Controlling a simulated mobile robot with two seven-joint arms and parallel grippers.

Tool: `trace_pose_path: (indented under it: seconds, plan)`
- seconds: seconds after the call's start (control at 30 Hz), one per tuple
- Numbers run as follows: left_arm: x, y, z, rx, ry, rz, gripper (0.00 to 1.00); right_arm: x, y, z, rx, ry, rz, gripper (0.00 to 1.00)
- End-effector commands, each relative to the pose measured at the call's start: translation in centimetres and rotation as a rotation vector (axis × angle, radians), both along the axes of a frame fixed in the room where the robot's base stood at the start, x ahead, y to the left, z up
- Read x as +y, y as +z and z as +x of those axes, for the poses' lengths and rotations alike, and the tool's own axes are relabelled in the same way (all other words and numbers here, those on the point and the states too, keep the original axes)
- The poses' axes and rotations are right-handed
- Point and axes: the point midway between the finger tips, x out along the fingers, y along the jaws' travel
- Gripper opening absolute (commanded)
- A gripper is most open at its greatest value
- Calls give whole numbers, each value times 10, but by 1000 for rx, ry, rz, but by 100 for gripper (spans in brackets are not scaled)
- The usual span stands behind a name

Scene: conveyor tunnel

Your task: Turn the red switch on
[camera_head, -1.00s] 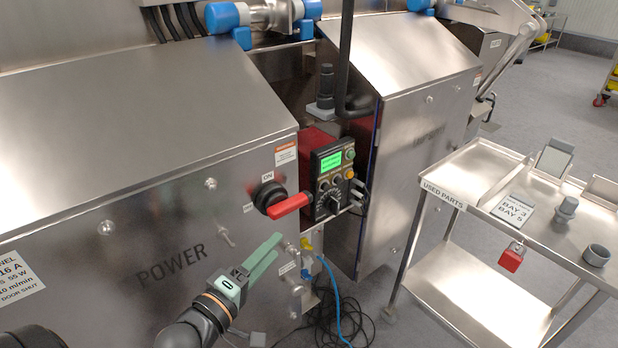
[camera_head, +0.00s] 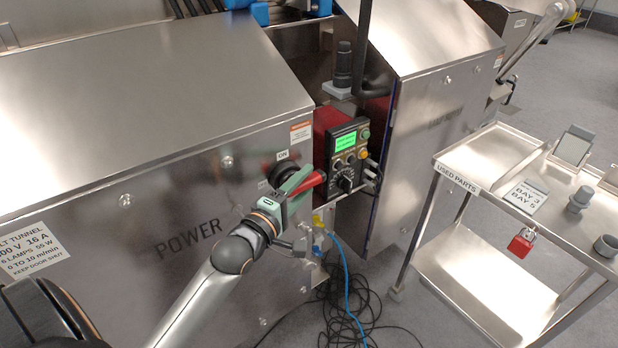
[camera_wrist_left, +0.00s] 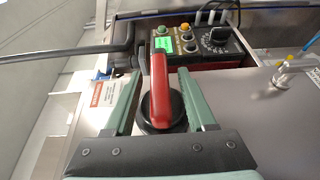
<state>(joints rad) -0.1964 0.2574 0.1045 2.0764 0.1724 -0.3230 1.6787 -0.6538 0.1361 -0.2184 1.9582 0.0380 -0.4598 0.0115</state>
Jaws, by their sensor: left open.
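The red switch (camera_head: 315,183) has a red handle on a round black base, on the steel front panel marked POWER. The ON label (camera_head: 282,155) is above the base, and the handle points to the right, away from that label. My left gripper (camera_head: 298,184) is at the switch and hides part of the handle and base. In the left wrist view, the red handle (camera_wrist_left: 163,95) lies between the two green fingers of my open left gripper (camera_wrist_left: 161,85), with gaps visible on both sides. My right gripper is not seen.
A control box (camera_head: 346,155) with a green screen and knobs sits just right of the switch. A steel cart (camera_head: 470,175) with a red padlock (camera_head: 521,243) stands at the right. Blue and black cables (camera_head: 345,300) lie on the floor below.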

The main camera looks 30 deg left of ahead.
Motion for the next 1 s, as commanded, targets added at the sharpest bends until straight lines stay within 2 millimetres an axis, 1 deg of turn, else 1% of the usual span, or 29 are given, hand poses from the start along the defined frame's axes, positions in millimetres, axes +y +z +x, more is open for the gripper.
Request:
trace_pose_path:
  seconds: [0.03, 0.2, 0.3, 0.57, 1.0]
  plan:
    - [0, 0, 7, -2, 0, 2, 56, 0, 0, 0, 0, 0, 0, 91]
    - [0, 0, 20, 0, 0, 0, 56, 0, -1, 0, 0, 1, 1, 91]
    - [0, 0, 23, 0, 0, 0, 56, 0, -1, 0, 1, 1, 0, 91]
    - [0, 0, 23, 0, 0, 1, 56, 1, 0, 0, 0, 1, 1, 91]
    - [0, 0, 23, 0, 0, 1, 7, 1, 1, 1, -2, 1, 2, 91]
